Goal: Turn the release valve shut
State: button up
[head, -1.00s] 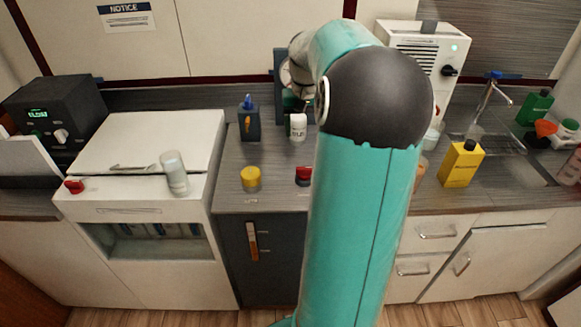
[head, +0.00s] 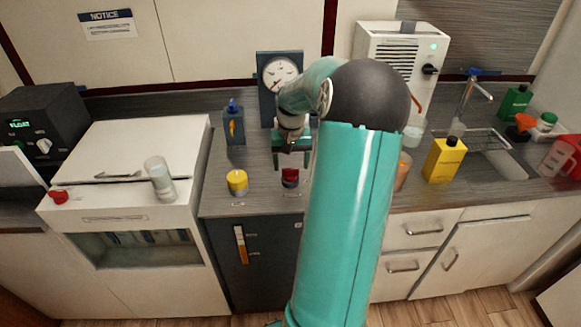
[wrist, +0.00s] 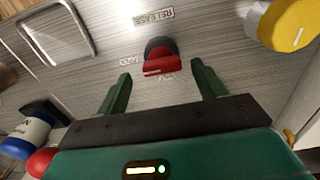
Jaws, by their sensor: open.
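The release valve is a red knob with a dark base (head: 290,177) on the grey counter near its front edge. In the head view my gripper (head: 292,158) hangs pointing down above and behind the knob, partly hiding the counter there.
A yellow knob (head: 237,182) stands left of the red one. A blue bottle (head: 234,125) and a dial gauge (head: 280,75) are behind. A yellow bottle (head: 444,160) and the sink (head: 500,150) are to the right.

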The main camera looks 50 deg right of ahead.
aim_at(290, 173)
jog(key=shift+w+f, duration=0.1)
jog(key=shift+f, duration=1)
jog(key=shift+c, duration=0.4)
jog(key=c, duration=0.9)
